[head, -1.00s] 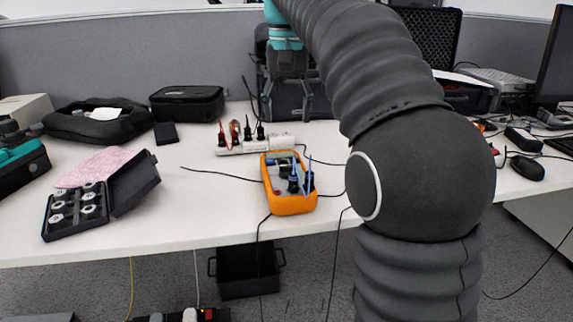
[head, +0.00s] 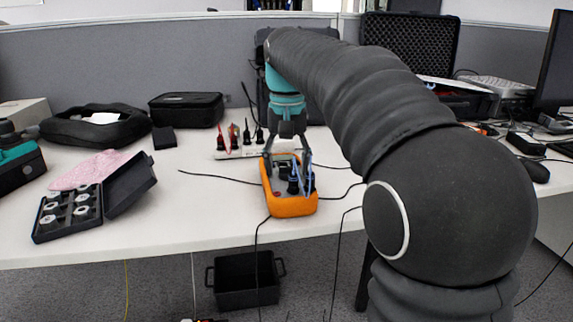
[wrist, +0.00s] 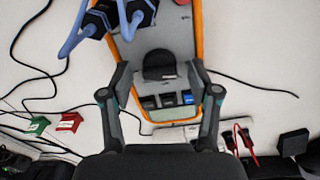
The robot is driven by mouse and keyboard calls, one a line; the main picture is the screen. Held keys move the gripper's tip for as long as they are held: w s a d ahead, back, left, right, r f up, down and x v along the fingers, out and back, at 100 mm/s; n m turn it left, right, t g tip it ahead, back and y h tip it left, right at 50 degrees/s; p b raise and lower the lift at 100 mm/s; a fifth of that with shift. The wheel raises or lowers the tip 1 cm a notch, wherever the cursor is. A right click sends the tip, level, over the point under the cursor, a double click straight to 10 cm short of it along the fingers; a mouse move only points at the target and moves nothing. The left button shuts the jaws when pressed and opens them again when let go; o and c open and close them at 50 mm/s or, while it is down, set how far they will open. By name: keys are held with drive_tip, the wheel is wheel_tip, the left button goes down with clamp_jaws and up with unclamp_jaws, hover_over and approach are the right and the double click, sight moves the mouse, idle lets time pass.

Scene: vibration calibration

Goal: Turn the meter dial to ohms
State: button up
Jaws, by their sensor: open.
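The orange-framed meter (head: 292,207) lies on the white table; its grey face and orange rim also show in the wrist view (wrist: 199,30). Its black round dial (wrist: 160,64) sits mid-face, with a row of dark and blue buttons (wrist: 168,101) beside it. My gripper (wrist: 160,68) is open, pointing down over the meter, with one finger on each side of the dial and gaps to it. In the head view my gripper (head: 286,158) is over the meter's far part. I cannot tell the dial's setting or the fingers' exact height.
Blue test leads (wrist: 128,12) stand in the meter's near end. A white power strip (head: 240,153) with plugs lies just behind the meter. Thin black cables run across the table around it. An open case of round weights (head: 70,210) lies to the left, with bare table between.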

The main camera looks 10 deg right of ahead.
drive_tip(key=shift+c, duration=0.3)
drive_tip(key=c, duration=1.1)
drive_tip(key=shift+r+m+p, duration=0.1)
drive_tip(key=shift+m+p, duration=0.2)
drive_tip(key=shift+r+m+p, duration=0.1)
drive_tip(key=shift+m+p, duration=0.95)
drive_tip(key=shift+m, duration=0.15)
drive_tip(key=shift+d+m+p, duration=0.1)
drive_tip(key=shift+m+p, duration=1.25)
drive_tip(key=shift+m, duration=0.95)
drive_tip(key=shift+f, duration=0.2)
